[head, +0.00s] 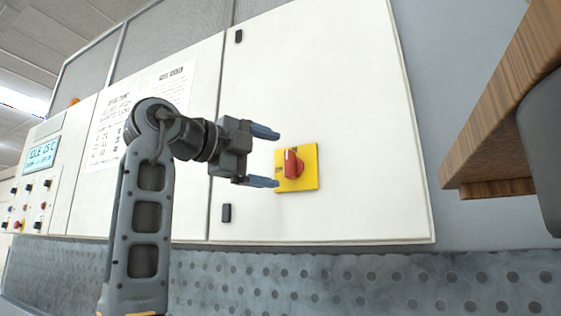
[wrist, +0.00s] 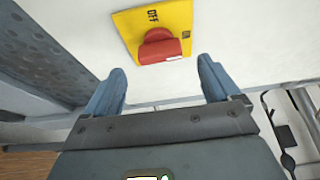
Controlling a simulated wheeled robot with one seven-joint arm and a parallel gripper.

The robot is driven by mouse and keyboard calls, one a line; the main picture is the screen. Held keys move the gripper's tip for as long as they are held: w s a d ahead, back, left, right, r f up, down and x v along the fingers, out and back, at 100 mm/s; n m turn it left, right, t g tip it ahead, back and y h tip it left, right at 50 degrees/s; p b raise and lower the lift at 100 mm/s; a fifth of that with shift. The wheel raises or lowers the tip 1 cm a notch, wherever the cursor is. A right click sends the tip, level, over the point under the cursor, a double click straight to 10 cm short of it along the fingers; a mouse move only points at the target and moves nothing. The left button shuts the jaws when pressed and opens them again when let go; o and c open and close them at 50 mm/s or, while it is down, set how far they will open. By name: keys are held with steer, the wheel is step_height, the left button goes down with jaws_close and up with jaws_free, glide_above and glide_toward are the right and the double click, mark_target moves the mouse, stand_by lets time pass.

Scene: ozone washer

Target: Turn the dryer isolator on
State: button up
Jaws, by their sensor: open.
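The dryer isolator is a red rotary knob (head: 292,164) on a yellow square plate (head: 311,178), fixed to a white cabinet door. In the head view the knob's long side stands about upright. My gripper (head: 266,157) is open and empty, just left of the plate in that view. In the wrist view the red knob (wrist: 160,46) lies beyond the fingertips and between their lines, on the yellow plate (wrist: 127,24) marked "OFF". My gripper's two blue-grey fingers (wrist: 162,80) stand apart and do not appear to touch the knob.
The white cabinet door (head: 370,120) has small black hinges or latches at its left edge. A control panel with a display (head: 42,155) is at the far left. A perforated metal panel (head: 380,280) runs below. A wooden ledge (head: 500,110) juts in at the right.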

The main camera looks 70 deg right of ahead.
steer(key=shift+v, duration=1.4)
